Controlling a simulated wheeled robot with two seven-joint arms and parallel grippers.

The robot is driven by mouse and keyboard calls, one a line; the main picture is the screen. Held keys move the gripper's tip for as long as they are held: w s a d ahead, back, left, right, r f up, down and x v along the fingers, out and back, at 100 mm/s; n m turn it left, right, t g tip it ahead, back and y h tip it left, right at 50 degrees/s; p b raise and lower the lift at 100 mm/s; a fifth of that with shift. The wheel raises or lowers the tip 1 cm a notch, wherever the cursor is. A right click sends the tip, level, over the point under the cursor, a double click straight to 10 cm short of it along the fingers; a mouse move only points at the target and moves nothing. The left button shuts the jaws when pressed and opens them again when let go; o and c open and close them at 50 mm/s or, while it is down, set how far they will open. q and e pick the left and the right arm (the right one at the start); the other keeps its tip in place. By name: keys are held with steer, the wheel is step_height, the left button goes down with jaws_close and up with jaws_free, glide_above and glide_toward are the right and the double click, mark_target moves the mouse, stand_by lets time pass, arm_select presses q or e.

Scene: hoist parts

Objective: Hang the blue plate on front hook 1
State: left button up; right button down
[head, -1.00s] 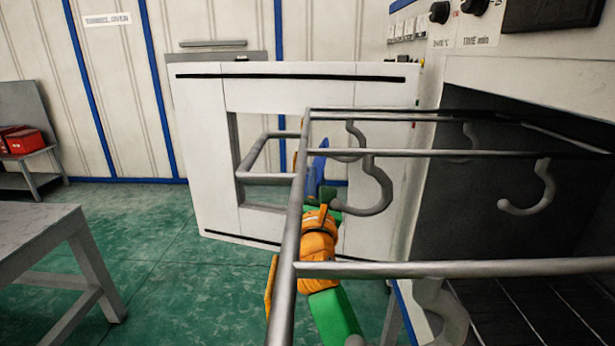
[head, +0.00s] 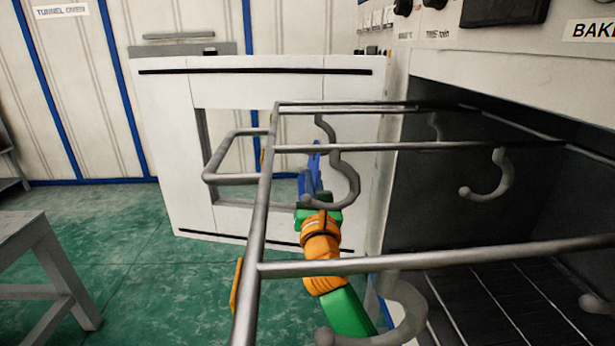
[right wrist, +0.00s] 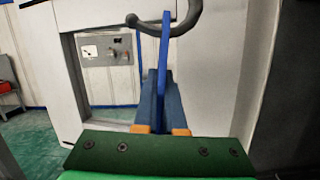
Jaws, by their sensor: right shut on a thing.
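The blue plate (head: 311,172) shows nearly edge-on in the head view, upright, just left of a grey hook (head: 347,186) under the rack's middle bar. My right gripper (head: 312,192), on its green and orange arm, is shut on it from below. In the right wrist view the plate (right wrist: 164,62) stands upright between the dark fingers (right wrist: 158,100). A curved hook (right wrist: 180,27) passes by its upper part; I cannot tell whether it goes through a hole or only beside it. No hook number is readable. My left gripper is not in view.
The grey rack frame (head: 252,225) crosses in front of my right arm and carries several more hooks, such as one at the right (head: 497,180). The dark oven opening lies right. A white door panel (head: 160,150) stands behind. A grey table (head: 30,240) is at left.

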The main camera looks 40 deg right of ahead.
steer(key=shift+r, duration=0.15)
stand_by(0.3)
steer(key=shift+s+p, duration=0.25)
steer(key=shift+p, duration=0.1)
steer(key=shift+f+b, duration=0.3)
steer(key=shift+f, duration=0.2)
stand_by(0.4)
